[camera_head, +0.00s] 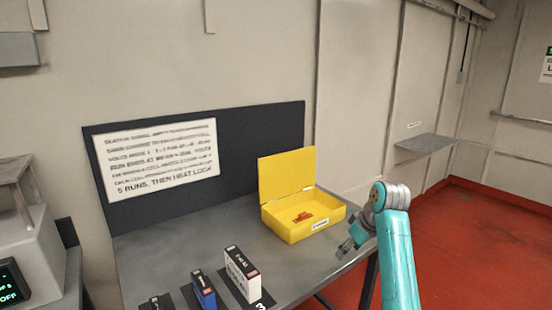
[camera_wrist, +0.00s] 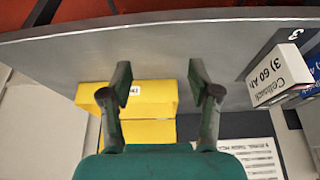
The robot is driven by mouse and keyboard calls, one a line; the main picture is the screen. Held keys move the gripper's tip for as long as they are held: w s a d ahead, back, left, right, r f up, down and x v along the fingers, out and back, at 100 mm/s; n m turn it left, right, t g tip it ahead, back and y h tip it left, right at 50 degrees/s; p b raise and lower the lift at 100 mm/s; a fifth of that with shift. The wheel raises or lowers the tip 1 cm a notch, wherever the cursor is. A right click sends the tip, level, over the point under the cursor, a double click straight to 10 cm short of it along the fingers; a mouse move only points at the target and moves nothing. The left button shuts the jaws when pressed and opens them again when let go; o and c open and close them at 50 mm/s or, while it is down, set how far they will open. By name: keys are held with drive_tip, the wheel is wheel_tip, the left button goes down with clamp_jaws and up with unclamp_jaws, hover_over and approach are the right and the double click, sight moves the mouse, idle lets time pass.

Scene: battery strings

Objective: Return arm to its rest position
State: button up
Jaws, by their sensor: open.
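My gripper (camera_head: 350,244) is at the right end of the grey table, in front of and to the right of the open yellow box. In the wrist view its two fingers (camera_wrist: 160,85) are spread wide with nothing between them. My teal arm rises at the right of the head view and partly covers the table's right end. The yellow box (camera_head: 290,232) has its lid up and a small red object (camera_head: 303,217) inside. The box also shows in the wrist view (camera_wrist: 150,131), beyond the fingers.
Three batteries stand at the table's front: a white one (camera_head: 242,273), a blue one (camera_head: 203,290) and a dark one (camera_head: 156,303). A dark panel with a white sign (camera_head: 155,160) stands behind the table (camera_head: 180,240). Red floor (camera_head: 480,240) is open at right.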

drive_tip(key=s+a+f+m+t, duration=0.1)
drive_tip(key=s+f, duration=0.4)
drive_tip(key=f, duration=0.6)
drive_tip(key=s+a+f+m+t, duration=0.15)
drive_tip(key=s+f, duration=0.35)
drive_tip(key=f, duration=0.7)
drive_tip(key=s+f+m+t+h, duration=0.1)
drive_tip(key=s+f, duration=0.4)
drive_tip(key=s, duration=0.4)
drive_tip(key=s+f+m+t+h, duration=0.1)
drive_tip(key=s+f+t, duration=0.1)
drive_tip(key=s+f, duration=0.45)
drive_tip(key=s+r+m+t, duration=0.1)
drive_tip(key=s+r, duration=0.2)
drive_tip(key=s, duration=0.9)
drive_tip(key=s+r+m+t, duration=0.1)
drive_tip(key=s+r+t, duration=0.15)
drive_tip(key=s, duration=0.85)
drive_tip(key=s+r+t, duration=0.2)
drive_tip(key=s+r, duration=1.2)
drive_tip(key=r, duration=0.2)
drive_tip(key=shift+s+r+h, duration=0.15)
drive_tip(key=shift+r+h, duration=0.1)
drive_tip(key=shift+h, duration=0.05)
